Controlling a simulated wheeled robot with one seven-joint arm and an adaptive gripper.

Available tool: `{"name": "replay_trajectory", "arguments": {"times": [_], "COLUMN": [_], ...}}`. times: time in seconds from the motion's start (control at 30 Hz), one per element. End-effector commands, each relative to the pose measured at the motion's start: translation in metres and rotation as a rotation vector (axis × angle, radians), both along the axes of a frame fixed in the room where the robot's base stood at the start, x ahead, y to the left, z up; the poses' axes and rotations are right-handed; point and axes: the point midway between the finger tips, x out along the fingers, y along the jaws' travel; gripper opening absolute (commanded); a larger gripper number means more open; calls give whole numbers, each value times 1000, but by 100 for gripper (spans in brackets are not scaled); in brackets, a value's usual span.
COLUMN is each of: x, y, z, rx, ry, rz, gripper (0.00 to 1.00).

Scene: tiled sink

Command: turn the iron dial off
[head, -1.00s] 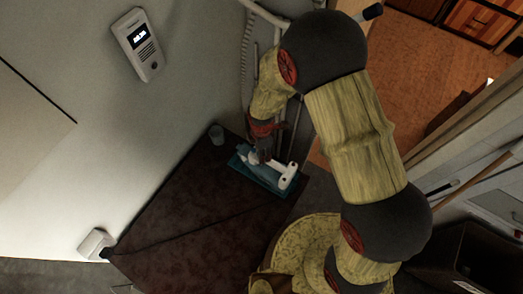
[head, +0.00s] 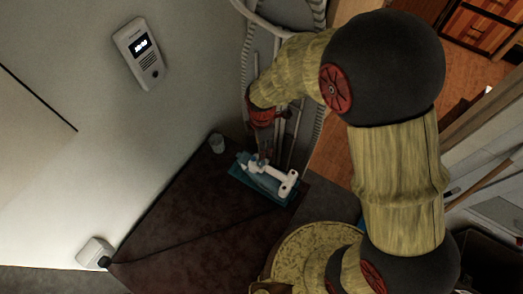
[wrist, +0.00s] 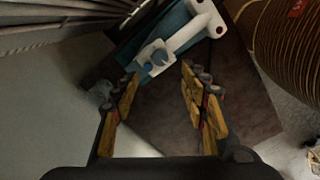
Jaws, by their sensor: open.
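The iron (head: 265,176), white and teal, lies on a teal base at the far end of the dark brown table. In the wrist view the iron (wrist: 181,40) shows its white handle and a round blue dial (wrist: 158,57) on its white body. My gripper (head: 263,157) is at the iron's far side in the head view. In the wrist view my gripper (wrist: 160,80) is open and empty, its yellow fingers on either side of the space just in front of the dial. I cannot tell whether a fingertip touches the iron.
The dark brown table (head: 180,215) is mostly clear, with a dark cord across it. A small grey cup (head: 216,143) stands near the wall. A wall socket (head: 94,252) and an intercom (head: 141,52) are on the pale wall. Pipes (head: 292,120) run behind the iron.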

Motion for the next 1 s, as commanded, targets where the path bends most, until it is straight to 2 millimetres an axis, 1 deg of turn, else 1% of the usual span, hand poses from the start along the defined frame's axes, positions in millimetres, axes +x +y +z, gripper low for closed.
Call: {"name": "replay_trajectory", "arguments": {"times": [0.03,0.17,0.47,0.57,0.73,0.8,1.0], "x": [0,0,0,0,2,2,1], "y": [0,0,0,0,2,3,3], "z": [4,8,7,0,-20,-27,-33], "rx": [0,0,0,0,3,4,6], "ry": [-1,-1,0,0,-5,-7,-7], "rz": [0,0,0,1,-6,-90,-396], "gripper": [44,44,44,44,44,44,44]}}
